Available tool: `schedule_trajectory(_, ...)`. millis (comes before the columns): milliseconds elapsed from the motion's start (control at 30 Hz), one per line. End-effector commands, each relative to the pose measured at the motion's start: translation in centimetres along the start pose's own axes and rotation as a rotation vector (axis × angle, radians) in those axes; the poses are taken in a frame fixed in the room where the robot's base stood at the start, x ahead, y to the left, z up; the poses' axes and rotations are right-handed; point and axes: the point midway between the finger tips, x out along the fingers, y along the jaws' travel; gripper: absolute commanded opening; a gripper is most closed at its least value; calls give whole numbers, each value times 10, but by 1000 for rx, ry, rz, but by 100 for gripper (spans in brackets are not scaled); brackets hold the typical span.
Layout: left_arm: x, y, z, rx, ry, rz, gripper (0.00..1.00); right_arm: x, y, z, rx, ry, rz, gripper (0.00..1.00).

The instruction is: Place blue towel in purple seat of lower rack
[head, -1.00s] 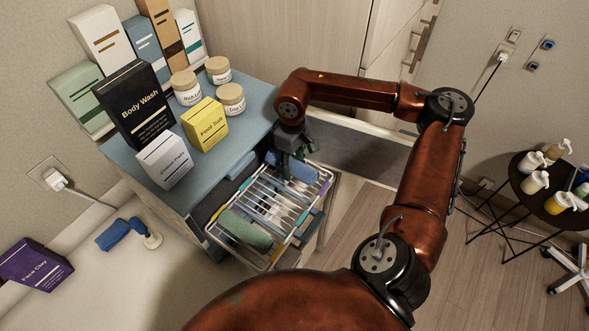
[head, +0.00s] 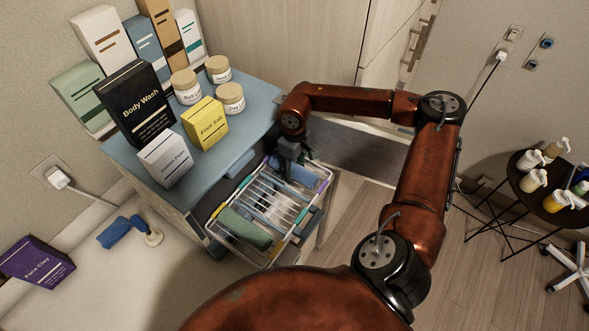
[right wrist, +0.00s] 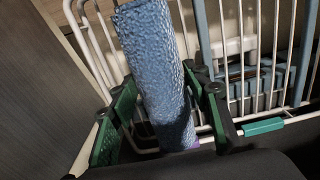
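The blue towel (head: 307,174) is a rolled cloth at the right far end of the wire rack (head: 215,236). My right gripper (head: 291,172) reaches down onto it from above. In the right wrist view the towel (right wrist: 158,70) lies lengthwise between the green fingers (right wrist: 162,82), which meet its sides near the tips. A small purple mark (right wrist: 190,143) shows by the towel's near end. Purple marks also show on the rack rim, at the left (head: 265,161) and right (head: 323,187). Whether the towel rests on the bars cannot be told. My left gripper is out of view.
A green rolled towel (head: 246,228) lies at the rack's near end. Several bars between the towels are bare. The blue cart top (head: 250,125) beside the rack carries boxes and jars, including a yellow box (head: 205,124). A purple box (head: 35,263) stands at lower left.

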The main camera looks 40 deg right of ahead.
Motion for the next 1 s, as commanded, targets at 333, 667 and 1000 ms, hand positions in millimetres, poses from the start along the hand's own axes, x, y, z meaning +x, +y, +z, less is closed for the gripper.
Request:
schedule_trajectory(333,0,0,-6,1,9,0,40,-1,0,0,0,0,0,60)
schedule_trajectory(667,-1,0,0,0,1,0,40,-16,1,-1,0,3,3,60)
schedule_trajectory(1000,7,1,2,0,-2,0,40,-86,0,-1,0,3,2,60)
